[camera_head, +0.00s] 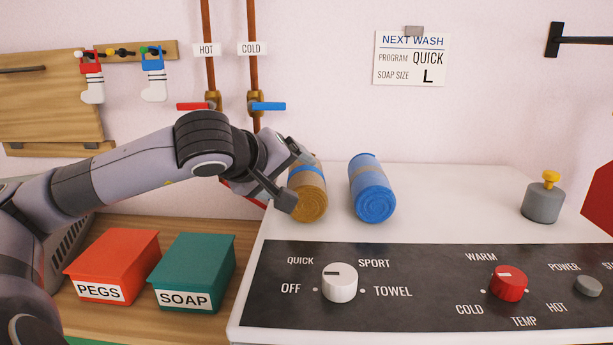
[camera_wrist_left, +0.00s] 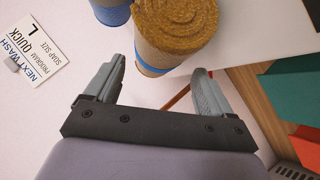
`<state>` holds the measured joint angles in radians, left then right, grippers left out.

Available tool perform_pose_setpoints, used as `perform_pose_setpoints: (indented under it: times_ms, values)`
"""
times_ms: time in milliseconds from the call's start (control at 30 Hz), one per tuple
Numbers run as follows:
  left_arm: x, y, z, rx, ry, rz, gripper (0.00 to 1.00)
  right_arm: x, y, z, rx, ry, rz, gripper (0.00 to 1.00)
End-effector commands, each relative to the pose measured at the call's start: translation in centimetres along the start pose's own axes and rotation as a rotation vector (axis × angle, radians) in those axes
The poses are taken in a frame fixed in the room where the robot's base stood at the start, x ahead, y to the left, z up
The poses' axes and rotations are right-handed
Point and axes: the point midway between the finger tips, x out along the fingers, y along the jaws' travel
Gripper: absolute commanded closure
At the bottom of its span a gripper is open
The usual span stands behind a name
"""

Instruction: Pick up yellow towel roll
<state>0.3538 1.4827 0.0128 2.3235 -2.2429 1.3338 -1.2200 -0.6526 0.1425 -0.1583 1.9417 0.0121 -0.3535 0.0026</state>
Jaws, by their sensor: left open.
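The yellow towel roll (camera_head: 308,201), a tan-gold rolled towel with a blue band, lies on the white machine top with its spiral end facing me. It also shows large in the left wrist view (camera_wrist_left: 176,28), just beyond the fingers. My left gripper (camera_head: 287,178) is at the left side of the roll in the head view and covers part of it. In the left wrist view its two fingers (camera_wrist_left: 160,85) are spread with nothing between them. Whether a finger touches the roll I cannot tell. My right gripper is not in view.
A blue towel roll (camera_head: 372,190) lies just right of the yellow one. A grey weight (camera_head: 542,202) with a yellow knob stands farther right. Red PEGS (camera_head: 112,264) and green SOAP (camera_head: 197,270) boxes stand left on the wooden counter. Pipes with valves (camera_head: 253,104) rise behind.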

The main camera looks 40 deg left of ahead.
Motion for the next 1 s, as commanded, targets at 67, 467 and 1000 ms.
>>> perform_pose_setpoints:
  times_ms: [67, 467, 1000]
  values:
    - [0.6, 0.5, -0.3, -0.004, -0.005, 0.0, 0.17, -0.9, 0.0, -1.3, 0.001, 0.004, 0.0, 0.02]
    - [3.7, 0.2, -0.1, 0.001, -0.001, 0.001, 0.17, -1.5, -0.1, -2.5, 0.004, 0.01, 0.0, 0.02]
    - [3.7, 0.3, -0.1, 0.001, 0.0, 0.002, 0.66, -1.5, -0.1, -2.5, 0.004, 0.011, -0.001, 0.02]
